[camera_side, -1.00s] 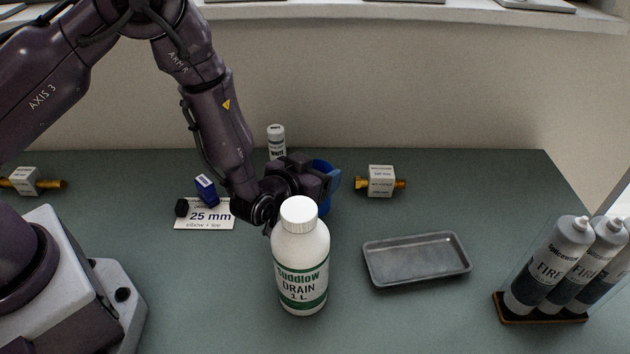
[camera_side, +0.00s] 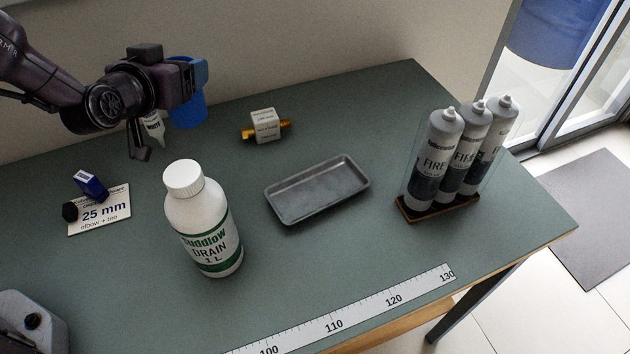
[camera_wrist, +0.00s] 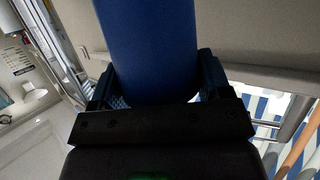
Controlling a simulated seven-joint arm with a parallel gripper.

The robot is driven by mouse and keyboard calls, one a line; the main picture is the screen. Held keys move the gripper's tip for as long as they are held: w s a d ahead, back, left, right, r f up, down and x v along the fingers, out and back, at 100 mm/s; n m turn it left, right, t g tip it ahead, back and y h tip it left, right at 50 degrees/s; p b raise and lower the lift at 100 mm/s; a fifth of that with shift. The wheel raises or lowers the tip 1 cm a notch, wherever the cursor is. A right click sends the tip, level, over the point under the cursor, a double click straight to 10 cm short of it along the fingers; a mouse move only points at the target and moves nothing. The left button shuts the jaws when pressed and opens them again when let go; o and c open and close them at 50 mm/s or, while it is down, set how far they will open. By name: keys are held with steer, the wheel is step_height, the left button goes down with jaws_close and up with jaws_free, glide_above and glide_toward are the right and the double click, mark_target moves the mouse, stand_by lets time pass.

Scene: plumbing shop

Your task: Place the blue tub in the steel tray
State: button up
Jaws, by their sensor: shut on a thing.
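The blue tub (camera_side: 188,110) is in my gripper (camera_side: 187,82), at the back left of the bench in the side view. My gripper is shut on it and holds it up, apparently clear of the bench top. In the wrist view the tub (camera_wrist: 150,50) stands between the two fingers of my gripper (camera_wrist: 155,85). The tub's far end is cut off by the frame there. The steel tray (camera_side: 318,188), grey, shallow and empty, lies on the bench to the right of and nearer than the tub.
A white drain bottle (camera_side: 205,222) stands left of the tray. A brass fitting with a white label block (camera_side: 265,126) lies behind it. A rack of grey cartridges (camera_side: 455,155) stands to its right. A white tube (camera_side: 153,128) is close by my gripper.

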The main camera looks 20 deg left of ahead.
steer(key=w+d+m+h, duration=0.2)
steer(key=w+d+h, duration=0.15)
steer(key=d, duration=1.75)
steer(key=shift+y, duration=0.35)
steer(key=shift+w+d+f, duration=0.1)
steer(key=shift+w+f, duration=0.1)
steer(key=shift+f, duration=3.45)
steer(key=shift+w+f, duration=0.15)
steer(key=shift+f, duration=3.5)
steer(key=shift+f, duration=0.15)
steer(key=o, duration=0.9)
